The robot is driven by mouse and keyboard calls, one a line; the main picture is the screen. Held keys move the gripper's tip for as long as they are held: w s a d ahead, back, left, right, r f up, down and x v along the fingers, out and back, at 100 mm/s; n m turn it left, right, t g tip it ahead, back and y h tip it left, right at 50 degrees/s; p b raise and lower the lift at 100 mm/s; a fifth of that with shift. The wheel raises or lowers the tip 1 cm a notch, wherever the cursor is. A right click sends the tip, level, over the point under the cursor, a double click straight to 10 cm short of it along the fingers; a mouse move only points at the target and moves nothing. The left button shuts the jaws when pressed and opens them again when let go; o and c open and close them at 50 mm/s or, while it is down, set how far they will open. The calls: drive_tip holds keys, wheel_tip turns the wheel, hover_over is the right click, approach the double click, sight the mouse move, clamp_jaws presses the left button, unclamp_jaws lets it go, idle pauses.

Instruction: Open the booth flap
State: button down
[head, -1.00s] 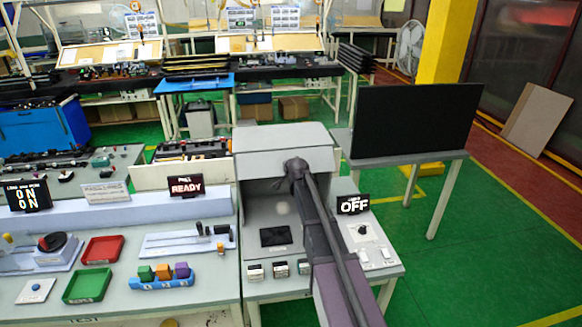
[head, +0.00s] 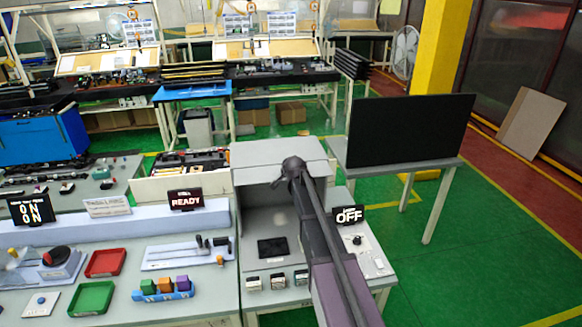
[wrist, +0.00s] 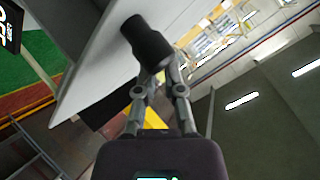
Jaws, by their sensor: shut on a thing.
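The booth (head: 240,225) is a grey box on the bench in the head view, with a dark square pad on its floor. Its grey flap (head: 257,174) stands raised at the top front, and the inside shows below it. My gripper (head: 292,170) is at the flap's front, with my arm hiding the booth's right part. In the wrist view the flap (wrist: 95,70) is a pale tilted panel with a dark round handle (wrist: 147,42). My gripper (wrist: 161,68) is shut on that handle.
A sign reading OFF (head: 349,215) stands right of the booth, and one reading READY (head: 185,199) stands left. A black panel (head: 410,130) stands on a side table at the right. Small blocks and trays lie on the left bench. Green floor is clear at the right.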

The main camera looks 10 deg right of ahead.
drive_tip(key=shift+c, duration=2.1)
unclamp_jaws()
drive_tip(key=shift+w+a+f, duration=0.1)
drive_tip(key=shift+w+a, duration=0.15)
drive_tip(key=shift+a, duration=0.8)
drive_tip(key=shift+s+d, duration=0.15)
drive_tip(key=shift+d, duration=0.35)
drive_tip(key=shift+a, duration=0.2)
drive_tip(key=shift+s+d+f+b, duration=0.4)
drive_tip(key=shift+s+f+b, duration=0.2)
drive_tip(key=shift+f, duration=0.1)
drive_tip(key=shift+s+f+m+y+b, duration=0.4)
drive_tip(key=shift+s+m+b, duration=0.1)
drive_tip(key=shift+m, duration=0.4)
drive_tip(key=s+m+t+y+b, duration=0.1)
drive_tip(key=s+m+t+b, duration=0.2)
drive_tip(key=m, duration=0.7)
drive_tip(key=s+d+f+m+t+y+b, duration=0.1)
drive_tip(key=s+m+t+y+b, duration=0.1)
drive_tip(key=s+m+b, duration=0.5)
drive_tip(key=s+m, duration=0.2)
drive_tip(key=m, duration=0.2)
drive_tip(key=shift+s+d+f+t+b, duration=0.15)
drive_tip(key=shift+s+d+t+b, duration=0.15)
drive_tip(key=shift+t+b, duration=0.1)
